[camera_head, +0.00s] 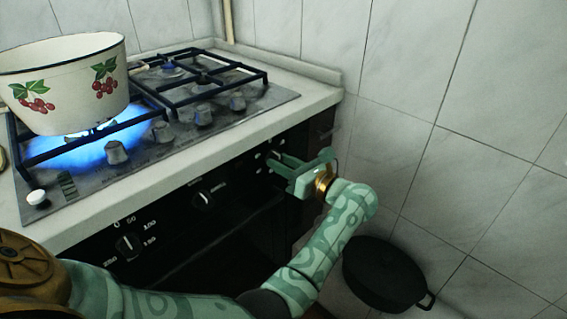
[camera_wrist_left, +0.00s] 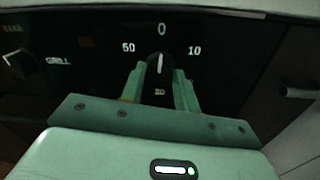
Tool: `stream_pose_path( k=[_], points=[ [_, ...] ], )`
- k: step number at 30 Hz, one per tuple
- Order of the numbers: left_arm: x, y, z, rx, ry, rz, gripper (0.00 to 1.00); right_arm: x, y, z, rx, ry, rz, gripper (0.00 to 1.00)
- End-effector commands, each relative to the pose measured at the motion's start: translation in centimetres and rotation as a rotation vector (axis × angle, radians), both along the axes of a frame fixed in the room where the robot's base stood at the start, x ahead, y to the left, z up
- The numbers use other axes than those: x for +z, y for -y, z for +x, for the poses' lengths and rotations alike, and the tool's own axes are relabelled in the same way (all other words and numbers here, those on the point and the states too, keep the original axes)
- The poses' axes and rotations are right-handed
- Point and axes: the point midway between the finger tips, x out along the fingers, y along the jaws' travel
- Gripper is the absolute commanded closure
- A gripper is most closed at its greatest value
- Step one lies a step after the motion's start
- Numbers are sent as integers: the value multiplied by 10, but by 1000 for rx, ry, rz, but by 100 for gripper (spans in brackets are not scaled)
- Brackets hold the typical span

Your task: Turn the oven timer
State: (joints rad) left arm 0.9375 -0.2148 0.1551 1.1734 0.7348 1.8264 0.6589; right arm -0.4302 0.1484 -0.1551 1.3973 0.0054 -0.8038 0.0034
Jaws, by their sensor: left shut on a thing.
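The oven timer is a dark knob (camera_wrist_left: 159,66) on the black oven front, with a white mark pointing up to the 0. The numbers 50, 10 and 30 show around it. My left gripper (camera_wrist_left: 159,74) has one green finger on each side of the knob and is shut on it. In the head view the left gripper (camera_head: 276,161) is at the right end of the oven panel, and its fingers mostly hide the timer. My right gripper is not in view.
A white enamel pot (camera_head: 65,85) with cherries stands over a lit blue flame at the left of the gas hob (camera_head: 160,118). Other oven knobs (camera_head: 203,199) are left of my gripper. A black pan (camera_head: 385,272) is low at the right, by the tiled wall (camera_head: 480,180).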

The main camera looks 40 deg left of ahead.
Motion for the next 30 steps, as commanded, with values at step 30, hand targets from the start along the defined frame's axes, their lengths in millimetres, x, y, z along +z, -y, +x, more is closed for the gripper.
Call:
stream_pose_path(
  k=[30],
  points=[
    [1, 1, 0, -3, -834, 66, 92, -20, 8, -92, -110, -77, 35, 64]
  ],
)
